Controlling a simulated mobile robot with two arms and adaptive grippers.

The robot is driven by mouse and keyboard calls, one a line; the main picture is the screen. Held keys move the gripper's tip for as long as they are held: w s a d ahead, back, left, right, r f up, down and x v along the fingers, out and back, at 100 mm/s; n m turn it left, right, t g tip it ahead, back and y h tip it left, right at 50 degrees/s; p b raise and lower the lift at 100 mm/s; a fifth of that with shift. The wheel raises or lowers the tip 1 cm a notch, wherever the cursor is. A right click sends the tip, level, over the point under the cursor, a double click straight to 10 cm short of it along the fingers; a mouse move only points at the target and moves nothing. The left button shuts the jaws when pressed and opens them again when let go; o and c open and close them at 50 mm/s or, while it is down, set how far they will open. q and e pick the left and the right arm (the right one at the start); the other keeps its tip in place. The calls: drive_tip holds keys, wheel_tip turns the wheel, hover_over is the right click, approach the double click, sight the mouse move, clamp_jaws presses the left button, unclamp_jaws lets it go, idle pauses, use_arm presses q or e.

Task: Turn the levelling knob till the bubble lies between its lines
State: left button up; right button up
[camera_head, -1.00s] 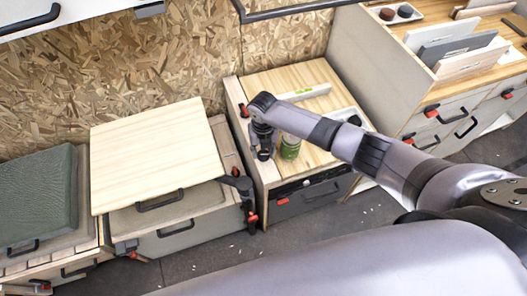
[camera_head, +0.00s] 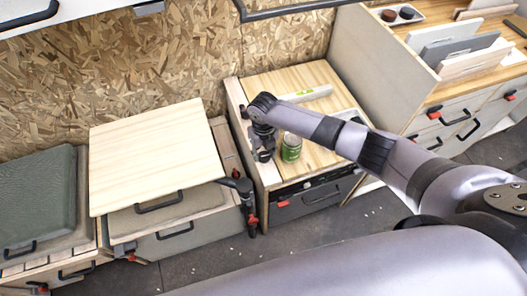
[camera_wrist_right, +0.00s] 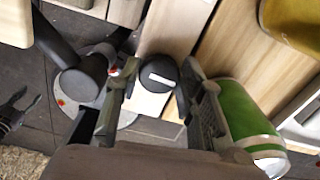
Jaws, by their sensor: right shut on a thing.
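The spirit level (camera_head: 306,93), a pale bar with a green patch, lies at the back of the wooden cabinet top (camera_head: 285,78). Its bubble and lines are too small to read. My right gripper (camera_head: 263,153) points down at the cabinet's front left corner. In the right wrist view, a dark round knob (camera_wrist_right: 160,74) with a white mark sits between the fingers of my right gripper (camera_wrist_right: 160,98), which is shut on it. In the head view the gripper hides the knob. My left gripper is not in view.
A green can (camera_head: 291,148) stands close beside the right gripper, and also in the right wrist view (camera_wrist_right: 242,112). A black lever fitting (camera_head: 240,185) stands to the left. A pale board (camera_head: 155,150) lies on the left cabinet. A white tray (camera_head: 350,116) lies behind my forearm.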

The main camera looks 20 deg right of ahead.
sight(263, 155)
drive_tip(key=o, duration=1.1)
drive_tip(key=shift+o, duration=0.2)
drive_tip(key=shift+r, duration=0.1)
wheel_tip(263, 155, up, 12)
idle(0.7)
